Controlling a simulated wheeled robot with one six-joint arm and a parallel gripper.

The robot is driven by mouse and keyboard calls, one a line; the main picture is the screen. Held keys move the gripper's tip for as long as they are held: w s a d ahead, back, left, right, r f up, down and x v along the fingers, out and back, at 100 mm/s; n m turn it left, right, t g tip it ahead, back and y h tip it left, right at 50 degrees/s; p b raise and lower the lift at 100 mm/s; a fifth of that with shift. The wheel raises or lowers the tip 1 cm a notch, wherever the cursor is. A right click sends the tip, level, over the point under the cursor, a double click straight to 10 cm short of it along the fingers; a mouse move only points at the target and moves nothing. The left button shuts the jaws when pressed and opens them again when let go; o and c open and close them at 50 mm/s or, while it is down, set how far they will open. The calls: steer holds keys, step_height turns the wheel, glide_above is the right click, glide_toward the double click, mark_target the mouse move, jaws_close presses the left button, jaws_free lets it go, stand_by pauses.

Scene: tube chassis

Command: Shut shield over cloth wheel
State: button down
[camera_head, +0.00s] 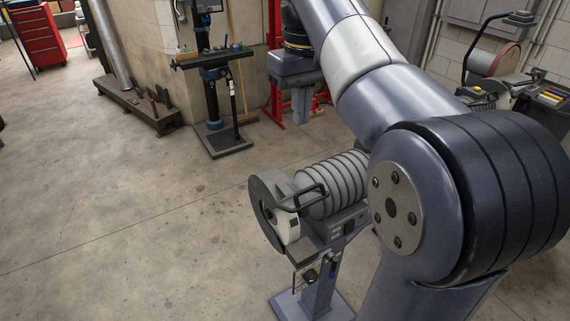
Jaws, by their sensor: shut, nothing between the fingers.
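A grey polishing machine with a ribbed motor body (335,184) stands on a pedestal at the lower middle of the head view. At its left end, a dark grey round shield (264,207) stands beside a pale wheel (288,229), which looks like the cloth wheel. A black bar handle (304,190) stands out in front of the wheel. I cannot tell exactly how far the shield is open. My large arm links fill the right side and hide the machine's right end. My gripper is not in view.
A drill press (218,80) on a floor plate stands at the back. A long metal rack (140,106) lies along the wall. A red tool cabinet (38,38) is at far left. Another machine (492,62) stands at back right. The floor (110,230) on the left is clear.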

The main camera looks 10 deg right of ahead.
glide_above(304, 199)
steer(key=f, duration=1.1)
steer(key=shift+w+a+f+b, duration=0.1)
steer(key=shift+w+f+b, duration=0.2)
steer(key=shift+f, duration=0.05)
steer(key=shift+s+f, duration=0.35)
steer(key=shift+f, duration=0.1)
steer(key=shift+f, duration=0.15)
